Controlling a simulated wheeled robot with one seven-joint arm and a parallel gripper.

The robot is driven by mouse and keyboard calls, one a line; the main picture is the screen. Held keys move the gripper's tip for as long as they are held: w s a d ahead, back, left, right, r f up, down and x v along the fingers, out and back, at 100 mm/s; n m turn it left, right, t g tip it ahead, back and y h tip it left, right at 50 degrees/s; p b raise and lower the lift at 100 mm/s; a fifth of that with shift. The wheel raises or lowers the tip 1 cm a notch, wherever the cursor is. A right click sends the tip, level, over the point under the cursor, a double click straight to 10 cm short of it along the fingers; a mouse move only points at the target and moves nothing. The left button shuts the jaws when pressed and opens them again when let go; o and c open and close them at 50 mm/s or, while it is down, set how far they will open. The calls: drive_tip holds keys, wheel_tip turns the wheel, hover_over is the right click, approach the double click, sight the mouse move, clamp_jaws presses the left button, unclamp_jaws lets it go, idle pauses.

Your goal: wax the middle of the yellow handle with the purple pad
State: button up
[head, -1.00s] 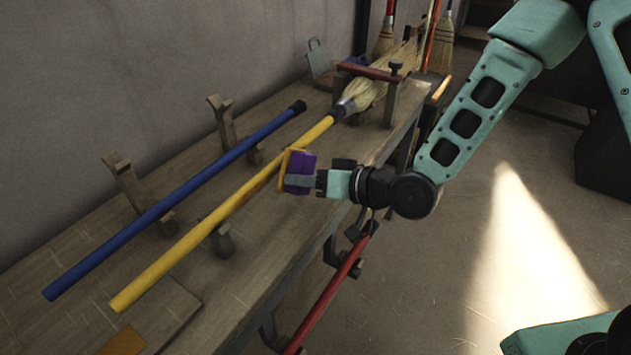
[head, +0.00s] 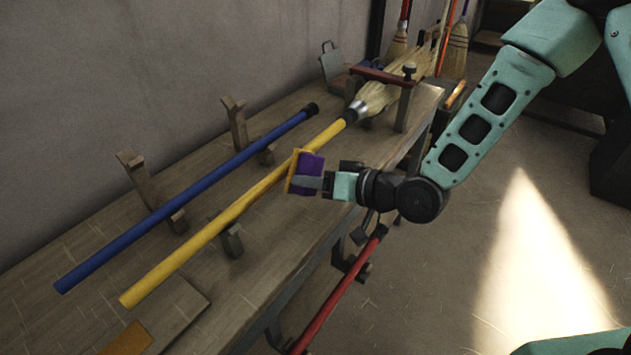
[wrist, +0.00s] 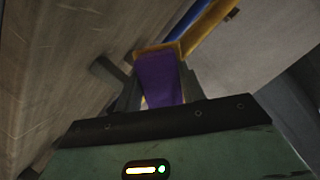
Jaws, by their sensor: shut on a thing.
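The yellow handle (head: 190,244) belongs to a straw broom and lies slantwise above the bench, resting on a wooden support. My gripper (head: 318,184) is shut on the purple pad (head: 308,170), which has an orange-yellow face turned toward the handle. The pad is at the right side of the handle, near its middle; I cannot tell for certain whether its face touches. In the wrist view the purple pad (wrist: 160,80) sits between my fingers, and the yellow handle (wrist: 208,25) runs past beyond it at the top. The pad hides a short stretch of the handle.
A blue handle (head: 185,200) lies parallel on the left, beside upright wooden posts (head: 236,125). A clamp (head: 385,75) stands over the broom's straw head (head: 378,98). A red pole (head: 340,290) is below the bench edge. Open floor lies right of the bench (head: 260,290).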

sight(289, 189)
drive_tip(key=shift+w+a, duration=0.3)
drive_tip(key=shift+a, duration=0.1)
drive_tip(key=shift+s+a+b, duration=0.2)
drive_tip(key=shift+s+a, duration=0.3)
drive_tip(key=shift+s, duration=0.2)
drive_tip(key=shift+s+a+b, duration=0.2)
drive_tip(key=shift+s+a, duration=0.3)
drive_tip(key=shift+s, duration=0.2)
drive_tip(key=shift+s+a+b, duration=0.4)
drive_tip(key=shift+s+a, duration=0.75)
drive_tip(key=shift+s, duration=0.2)
drive_tip(key=shift+s+a+b, duration=0.35)
drive_tip(key=shift+s+a, duration=0.8)
drive_tip(key=shift+s, duration=0.2)
